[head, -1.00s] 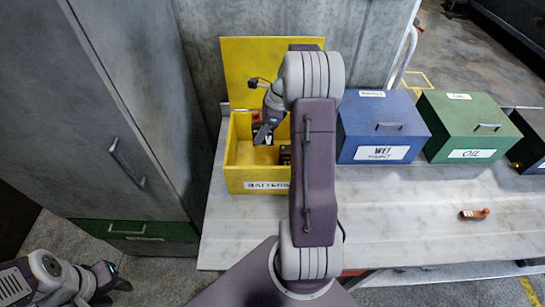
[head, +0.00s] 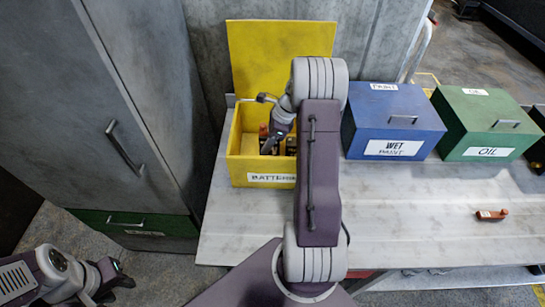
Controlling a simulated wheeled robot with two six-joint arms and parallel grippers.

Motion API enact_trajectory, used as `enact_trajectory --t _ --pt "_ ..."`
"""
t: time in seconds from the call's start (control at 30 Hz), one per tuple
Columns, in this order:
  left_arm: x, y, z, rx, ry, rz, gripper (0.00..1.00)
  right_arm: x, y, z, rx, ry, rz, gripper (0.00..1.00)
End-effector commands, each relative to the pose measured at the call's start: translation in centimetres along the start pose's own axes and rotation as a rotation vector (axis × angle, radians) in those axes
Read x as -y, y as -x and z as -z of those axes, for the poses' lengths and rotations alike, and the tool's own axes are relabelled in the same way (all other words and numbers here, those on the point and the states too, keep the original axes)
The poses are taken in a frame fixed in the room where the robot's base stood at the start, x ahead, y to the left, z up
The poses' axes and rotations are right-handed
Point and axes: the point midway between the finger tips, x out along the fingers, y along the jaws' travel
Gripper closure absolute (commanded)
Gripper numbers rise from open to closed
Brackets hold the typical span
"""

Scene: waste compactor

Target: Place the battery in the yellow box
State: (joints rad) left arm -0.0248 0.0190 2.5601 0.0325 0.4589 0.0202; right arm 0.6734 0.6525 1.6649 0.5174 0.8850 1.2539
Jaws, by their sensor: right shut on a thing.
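The yellow box (head: 233,168), labelled for batteries, stands open on the bench with its lid (head: 275,62) raised behind. My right gripper (head: 267,150) reaches down into its opening from above. It is shut on a battery, which is mostly hidden by the fingers. A dark battery with an orange top (head: 263,131) shows beside the fingers; I cannot tell whether it is the held one. Another dark battery (head: 291,146) is in the box, partly behind my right arm. My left gripper (head: 125,277) is low at the left, away from the box; its finger opening is unclear.
A blue wet paint box (head: 395,122) and a green oil box (head: 485,125) stand closed to the right. A small orange-red object (head: 491,214) lies on the bench (head: 420,225). The bench front is otherwise clear. A grey cabinet (head: 140,110) stands at the left.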

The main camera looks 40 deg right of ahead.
Motion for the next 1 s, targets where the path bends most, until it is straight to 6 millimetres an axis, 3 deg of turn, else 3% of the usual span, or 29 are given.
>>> enact_trajectory --t 0.1,0.37,0.6,0.93,0.97,1.0 --pt "0.0 -0.1 0.0 0.0 0.0 0.0 0.64 0.0 -2.0 0.8 0.0 0.0 0.0 1.0" --pt "0.0 -0.1 0.0 0.0 0.0 0.0 0.64 0.1 -3.1 1.3 0.001 0.001 0.003 1.0" --pt "0.0 -0.3 0.0 0.0 0.0 0.0 0.64 0.1 -6.2 2.6 0.0 0.0 0.002 1.0" --pt "0.0 -0.4 0.0 0.0 0.0 0.0 0.64 0.1 -6.5 2.7 0.001 0.001 0.003 1.0" --pt "0.0 -0.5 -0.1 0.0 0.0 0.0 0.64 0.1 -6.6 2.7 0.0 0.001 0.002 0.54" --pt "0.0 -0.4 0.0 0.0 0.0 0.0 0.64 0.1 -6.5 2.7 0.0 0.001 0.002 0.43"
